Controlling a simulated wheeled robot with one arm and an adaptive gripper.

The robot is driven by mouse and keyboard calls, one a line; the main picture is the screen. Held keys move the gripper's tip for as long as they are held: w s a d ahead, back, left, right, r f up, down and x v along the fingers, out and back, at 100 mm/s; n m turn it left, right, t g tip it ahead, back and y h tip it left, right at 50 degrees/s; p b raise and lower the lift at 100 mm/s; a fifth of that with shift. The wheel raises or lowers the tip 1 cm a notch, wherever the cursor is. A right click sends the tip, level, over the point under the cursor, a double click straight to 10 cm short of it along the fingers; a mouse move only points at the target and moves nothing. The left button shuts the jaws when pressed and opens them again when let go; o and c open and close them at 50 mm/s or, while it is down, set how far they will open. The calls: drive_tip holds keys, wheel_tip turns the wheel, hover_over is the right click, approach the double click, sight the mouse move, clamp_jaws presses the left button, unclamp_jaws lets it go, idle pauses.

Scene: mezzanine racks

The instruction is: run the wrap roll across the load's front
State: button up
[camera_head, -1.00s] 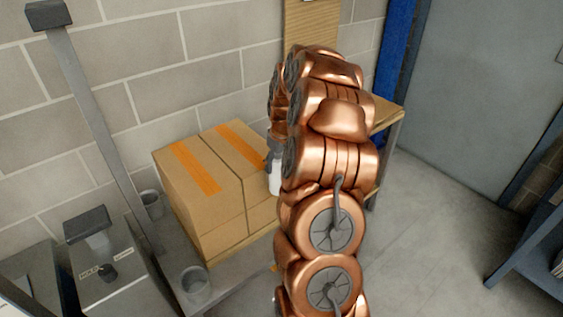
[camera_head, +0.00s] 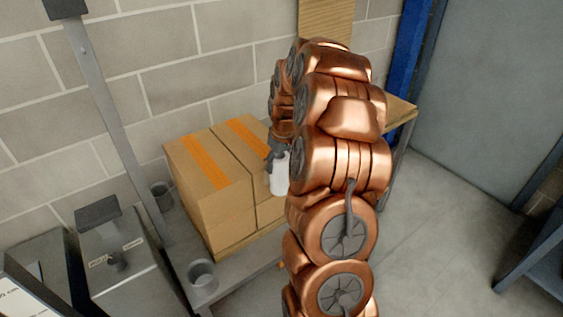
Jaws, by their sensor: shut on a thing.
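The load is a stack of cardboard boxes (camera_head: 208,190) with orange tape strips on top. It sits on a grey bench (camera_head: 235,280) against the block wall. A white wrap roll (camera_head: 279,176) stands upright at the right end of the load's front. My gripper (camera_head: 275,150) is shut on the roll from above and is partly hidden behind my copper arm. I cannot tell whether the roll touches the boxes. No wrap film can be made out on the box faces.
Grey cups stand on the bench, one in front (camera_head: 202,277) and one behind (camera_head: 161,194). A grey post (camera_head: 105,105) rises at the left beside a grey box-shaped unit (camera_head: 115,262). A wooden-topped table (camera_head: 401,112) is behind my arm.

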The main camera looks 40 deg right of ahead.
drive_tip(key=shift+w+a, duration=0.1)
drive_tip(key=shift+a, duration=1.3)
drive_tip(key=w+a+b, duration=0.2)
drive_tip(key=a, duration=1.8)
idle(2.1)
drive_tip(key=shift+d+r, duration=0.1)
drive_tip(key=shift+d, duration=0.05)
